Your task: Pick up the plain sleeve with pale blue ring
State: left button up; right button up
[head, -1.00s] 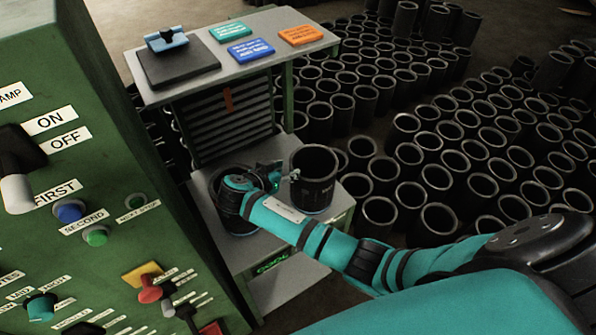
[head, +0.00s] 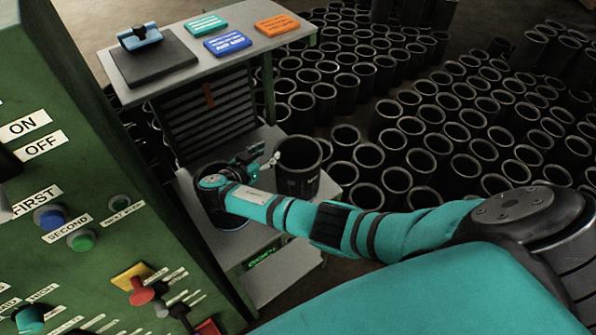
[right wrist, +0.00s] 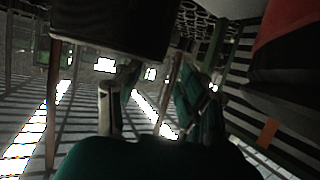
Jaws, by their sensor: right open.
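Two dark sleeves stand upright on the lower shelf of the grey stand. The right sleeve (head: 298,183) has an open top and faint lettering on its side. The left sleeve (head: 207,204) is largely hidden behind my right arm; a thin bluish line shows at its foot. I cannot tell surely which one is plain with the pale blue ring. My right gripper (head: 266,158) is open, by the left upper side of the right sleeve; contact is unclear. In the right wrist view its fingers (right wrist: 150,108) are apart, with a dark sleeve (right wrist: 110,25) above left. My left gripper is not in view.
The stand's top (head: 180,75) carries a black pad with a blue block, and teal, blue and orange plates. A green control panel (head: 70,130) stands close on the left. Many dark sleeves (head: 440,140) crowd the floor behind and to the right.

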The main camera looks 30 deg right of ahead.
aim_at(279, 143)
jog(key=b+x, duration=0.2)
jog(key=x, duration=0.4)
jog(key=shift+f, duration=0.1)
jog(key=shift+w+d+f, duration=0.1)
jog(key=shift+w+d, duration=0.15)
jog(key=shift+d, duration=0.25)
jog(key=shift+c, duration=0.7)
grip_shut()
